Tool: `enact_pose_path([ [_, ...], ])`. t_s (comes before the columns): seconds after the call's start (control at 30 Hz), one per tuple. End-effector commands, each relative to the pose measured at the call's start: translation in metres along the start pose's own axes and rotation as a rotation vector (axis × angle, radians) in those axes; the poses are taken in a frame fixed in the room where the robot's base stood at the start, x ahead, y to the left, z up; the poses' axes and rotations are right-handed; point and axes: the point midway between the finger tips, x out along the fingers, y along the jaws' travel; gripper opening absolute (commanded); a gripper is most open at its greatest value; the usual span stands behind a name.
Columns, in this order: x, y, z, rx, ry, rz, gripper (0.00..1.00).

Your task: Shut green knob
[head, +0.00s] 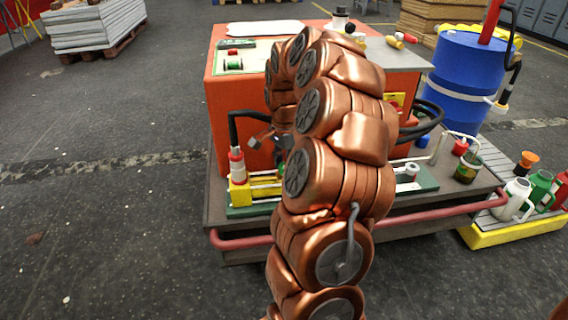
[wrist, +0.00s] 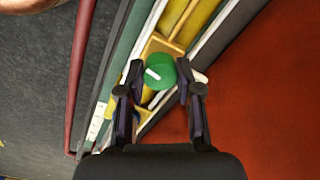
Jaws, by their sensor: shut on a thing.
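The green knob (wrist: 160,71) shows in the wrist view as a round green cap with a short white mark pointing to the left. My gripper (wrist: 161,84) has one dark finger on each side of the knob and is shut on it. The knob sits on a yellow and grey assembly (wrist: 180,28) with pale rails. Part of my gripper (head: 268,140) shows there just left of the arm, close to the front of the orange cabinet.
The orange cabinet (head: 235,95) stands on a dark cart with a red rail (head: 440,213) along its front. A black hose and red-white fitting (head: 237,165) rise left of my gripper. A blue barrel (head: 462,75) and several jugs (head: 514,198) stand right.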

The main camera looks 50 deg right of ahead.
Motion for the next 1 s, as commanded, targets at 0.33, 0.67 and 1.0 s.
enact_pose_path([
  [0.33, -0.0019, 0.0010, -0.0017, 0.250, 0.002, 0.001, 0.00],
  [0.67, -0.0026, 0.0010, -0.0011, 0.489, 0.001, 0.002, 0.00],
  [1.0, -0.0007, 0.0005, -0.0006, 0.619, 0.000, 0.000, 0.00],
])
